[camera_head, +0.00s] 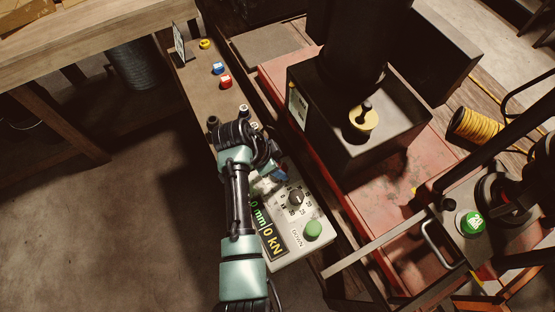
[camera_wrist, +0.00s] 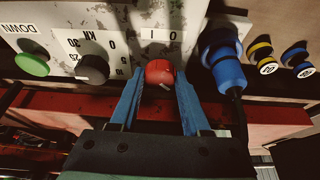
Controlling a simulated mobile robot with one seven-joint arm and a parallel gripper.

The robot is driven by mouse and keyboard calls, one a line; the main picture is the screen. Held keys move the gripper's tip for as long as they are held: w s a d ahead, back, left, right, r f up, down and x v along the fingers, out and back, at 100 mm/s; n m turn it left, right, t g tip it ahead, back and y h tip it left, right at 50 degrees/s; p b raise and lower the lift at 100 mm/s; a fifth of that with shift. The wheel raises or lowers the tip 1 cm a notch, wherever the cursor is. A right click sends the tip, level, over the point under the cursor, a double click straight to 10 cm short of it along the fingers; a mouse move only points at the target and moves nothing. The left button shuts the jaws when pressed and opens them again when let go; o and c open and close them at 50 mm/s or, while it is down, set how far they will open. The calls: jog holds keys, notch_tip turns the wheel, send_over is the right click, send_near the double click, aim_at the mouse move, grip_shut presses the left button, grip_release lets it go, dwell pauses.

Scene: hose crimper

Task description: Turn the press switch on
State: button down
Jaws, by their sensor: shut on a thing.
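The press switch is a red round knob (camera_wrist: 159,74) on the white, worn control panel, with "0" and "1" marks beside it in the wrist view. A small pale mark shows on the knob's face. My gripper (camera_wrist: 160,90) has its blue fingers on both sides of the red knob, shut on it. In the head view the control panel (camera_head: 286,243) has a display reading 0 mm and 0 kN. My gripper (camera_head: 277,174) is at the panel's far end there, and my arm hides the red knob.
Beside the switch are a black dial (camera_wrist: 93,68), a green DOWN button (camera_wrist: 32,64) and a blue plug (camera_wrist: 223,62) with a black cable. The dark press body (camera_head: 350,125) stands right of the panel. Small coloured pieces (camera_head: 218,68) lie on the shelf beyond.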

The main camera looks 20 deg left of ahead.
jog(key=shift+c, duration=1.8)
grip_release()
jog(key=b+v, duration=0.2)
jog(key=v, duration=1.1)
